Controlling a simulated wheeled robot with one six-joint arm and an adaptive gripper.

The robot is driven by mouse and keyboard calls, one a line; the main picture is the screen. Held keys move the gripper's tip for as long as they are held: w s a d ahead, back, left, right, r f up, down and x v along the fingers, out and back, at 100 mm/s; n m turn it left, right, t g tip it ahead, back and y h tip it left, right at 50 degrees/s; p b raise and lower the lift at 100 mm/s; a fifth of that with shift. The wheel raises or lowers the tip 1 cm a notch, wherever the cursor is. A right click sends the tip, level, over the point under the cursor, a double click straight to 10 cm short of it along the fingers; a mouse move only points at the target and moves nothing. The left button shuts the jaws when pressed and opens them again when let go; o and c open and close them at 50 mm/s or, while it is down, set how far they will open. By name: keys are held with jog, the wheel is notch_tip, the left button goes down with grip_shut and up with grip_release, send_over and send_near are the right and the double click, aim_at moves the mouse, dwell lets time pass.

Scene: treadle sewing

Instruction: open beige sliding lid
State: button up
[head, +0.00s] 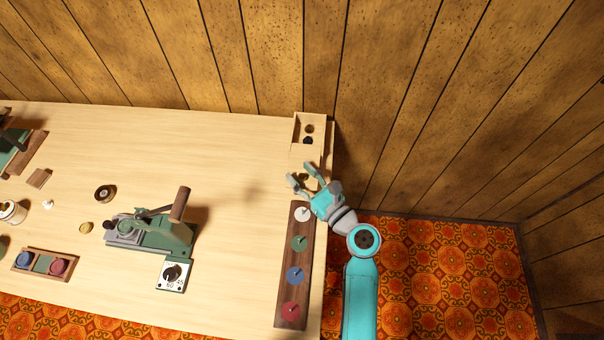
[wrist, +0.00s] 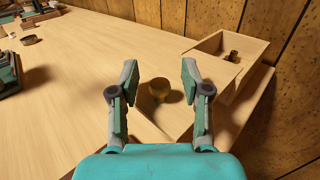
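The beige box (head: 296,129) stands at the table's far right corner, and it also shows in the wrist view (wrist: 262,62). Its far part is uncovered. The beige sliding lid (wrist: 218,73) covers the near part and shows in the head view (head: 303,154) just beyond my gripper. A round brass knob (wrist: 158,90) is on the lid. My gripper (wrist: 157,78) is open, with its fingers apart on either side of the knob and a visible gap to each.
A dark wooden strip (head: 293,262) with several coloured spools lies close to my gripper. A green device with a lever (head: 165,232) stands farther left. A wood-panelled wall rises behind the table.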

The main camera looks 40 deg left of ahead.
jog(key=v, duration=1.2)
dwell(0.6)
